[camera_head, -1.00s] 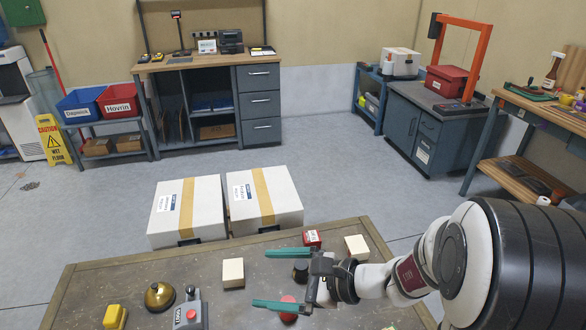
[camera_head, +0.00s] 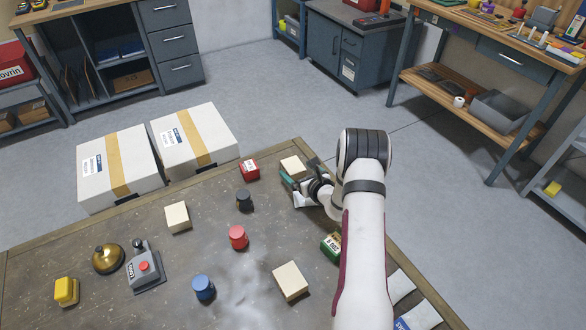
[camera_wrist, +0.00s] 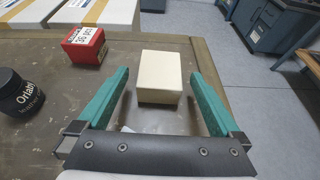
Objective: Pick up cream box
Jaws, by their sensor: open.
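A cream box (camera_head: 294,167) stands near the far right edge of the table, just beyond my gripper (camera_head: 299,180). In the wrist view, the cream box (camera_wrist: 160,77) sits ahead between the lines of my open green fingers (camera_wrist: 163,85); both fingers are apart from it. Two other cream boxes are on the table, one (camera_head: 178,217) at the left centre and one (camera_head: 290,282) near the front. My arm partly hides the area around the gripper in the head view.
A red box (camera_head: 249,169) and a black jar (camera_head: 244,200) stand left of my gripper. Red (camera_head: 238,237) and blue (camera_head: 203,288) round items, a green box (camera_head: 331,245), a bell (camera_head: 108,258) and a button box (camera_head: 145,268) share the table (camera_head: 210,248). White cartons (camera_head: 193,140) stand beyond the table.

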